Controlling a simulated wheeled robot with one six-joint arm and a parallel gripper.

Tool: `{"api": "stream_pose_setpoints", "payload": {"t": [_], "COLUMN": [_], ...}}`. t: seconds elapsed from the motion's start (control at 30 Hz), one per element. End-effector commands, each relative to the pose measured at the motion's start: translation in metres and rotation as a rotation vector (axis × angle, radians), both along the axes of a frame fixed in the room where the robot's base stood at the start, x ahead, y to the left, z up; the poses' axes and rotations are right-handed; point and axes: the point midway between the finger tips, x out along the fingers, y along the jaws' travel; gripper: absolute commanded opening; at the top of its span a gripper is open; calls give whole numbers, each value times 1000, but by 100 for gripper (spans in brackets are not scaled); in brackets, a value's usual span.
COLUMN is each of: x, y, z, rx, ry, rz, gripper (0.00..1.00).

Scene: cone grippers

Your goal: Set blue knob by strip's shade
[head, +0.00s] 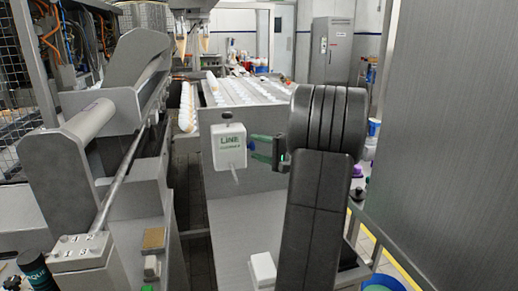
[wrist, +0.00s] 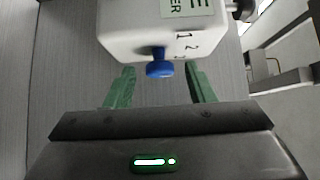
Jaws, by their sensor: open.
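The blue knob (wrist: 160,69) sticks out from the lower face of a white box, with the digits 1, 2 and 3 printed beside it. In the wrist view the box (wrist: 150,38) fills the top. My gripper (wrist: 160,88) has green fingers, open, one on each side of the knob and apart from it. In the head view my gripper (head: 262,148) is right of the box. A pale strip (head: 235,176) hangs below the box; its shade is too small to tell.
A grey conveyor bed (head: 250,92) with rows of white items lies behind the box. A machine with a long rail (head: 120,180) stands on the left. A small white box (head: 263,270) sits low in front. A grey panel (head: 450,130) closes the right side.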

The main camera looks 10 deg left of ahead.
Motion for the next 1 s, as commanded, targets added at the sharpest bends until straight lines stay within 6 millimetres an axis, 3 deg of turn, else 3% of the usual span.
{"api": "stream_pose_setpoints", "payload": {"t": [0.27, 0.5, 1.0], "x": [1, 1, 1], "y": [2, 2, 3], "z": [0, 0, 8], "rx": [-1, -1, -50], "ry": [1, 1, 115], "rz": [0, 0, 2], "gripper": [50, 6, 6]}}
